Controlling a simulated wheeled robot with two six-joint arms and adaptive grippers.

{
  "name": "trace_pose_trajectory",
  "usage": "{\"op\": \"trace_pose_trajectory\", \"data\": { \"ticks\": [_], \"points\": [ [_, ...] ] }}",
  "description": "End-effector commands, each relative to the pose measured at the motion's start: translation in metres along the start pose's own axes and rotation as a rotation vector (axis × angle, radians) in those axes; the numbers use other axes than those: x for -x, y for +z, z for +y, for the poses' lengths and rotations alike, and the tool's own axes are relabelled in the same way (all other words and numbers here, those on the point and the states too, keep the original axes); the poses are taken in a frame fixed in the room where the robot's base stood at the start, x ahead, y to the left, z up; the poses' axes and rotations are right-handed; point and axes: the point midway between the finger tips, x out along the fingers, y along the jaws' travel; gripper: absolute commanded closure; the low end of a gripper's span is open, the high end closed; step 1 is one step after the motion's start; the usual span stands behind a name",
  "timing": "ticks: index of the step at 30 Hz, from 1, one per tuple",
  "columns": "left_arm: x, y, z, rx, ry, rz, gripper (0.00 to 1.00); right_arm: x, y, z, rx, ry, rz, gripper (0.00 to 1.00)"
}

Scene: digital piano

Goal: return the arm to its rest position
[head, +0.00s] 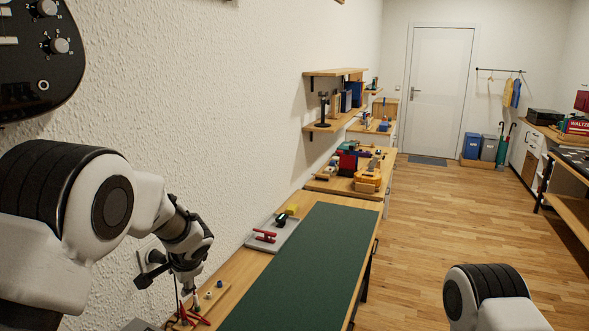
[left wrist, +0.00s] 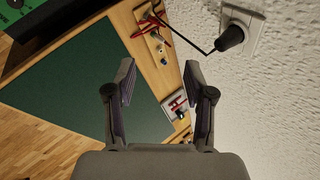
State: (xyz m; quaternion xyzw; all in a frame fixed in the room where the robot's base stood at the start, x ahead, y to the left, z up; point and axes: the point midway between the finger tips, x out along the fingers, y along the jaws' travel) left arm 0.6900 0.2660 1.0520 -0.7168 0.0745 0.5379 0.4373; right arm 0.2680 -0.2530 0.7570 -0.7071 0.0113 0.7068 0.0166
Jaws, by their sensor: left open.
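My left arm (head: 120,210) comes in from the left in the head view, close to the white wall. It bends down toward the wall side of the workbench. My left gripper (left wrist: 163,88) is open in the left wrist view, with its two fingers spread wide. In the head view the fingers are hard to make out. Part of my right arm (head: 488,295) shows at the bottom right of the head view; its gripper is out of frame.
A green mat (head: 305,262) covers most of the workbench. A wall socket with a black plug (left wrist: 229,38) is close to the left gripper. Red-handled leads (left wrist: 153,24) lie by a wooden strip. A grey tray (head: 285,233) is farther along. Open floor (head: 430,235) lies to the right.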

Motion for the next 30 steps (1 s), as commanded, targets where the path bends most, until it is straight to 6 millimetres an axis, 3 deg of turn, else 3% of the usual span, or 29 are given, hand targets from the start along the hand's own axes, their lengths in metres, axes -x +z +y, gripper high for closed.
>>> {"op": "trace_pose_trajectory", "data": {
  "ticks": [1,3,7,12,15,18,21,30],
  "points": [
    [-0.026,0.014,0.038,0.021,0.084,0.001,0.47,0.0,0.0,0.0,0.0,0.0,0.0,0.47],
    [-0.056,0.033,0.092,0.071,0.199,0.011,0.47,0.0,0.0,0.0,0.0,0.0,0.0,0.47],
    [-0.094,0.081,0.195,0.209,0.394,0.004,0.47,0.0,0.0,0.0,0.0,0.0,0.0,0.47],
    [-0.106,0.171,0.322,0.479,0.568,-0.079,0.47,0.0,0.0,0.0,0.0,0.0,0.0,0.47],
    [-0.094,0.231,0.375,0.638,0.59,-0.164,0.47,0.0,0.0,0.0,0.0,0.0,0.0,0.47],
    [-0.079,0.276,0.403,0.74,0.566,-0.236,0.47,0.0,0.0,0.0,0.0,0.0,0.0,0.47],
    [-0.069,0.298,0.412,0.786,0.541,-0.271,0.47,0.0,0.0,0.0,0.0,0.0,0.0,0.47],
    [-0.068,0.301,0.413,0.793,0.535,-0.273,0.47,0.0,0.0,0.0,0.0,0.0,0.0,0.47]
  ]
}}
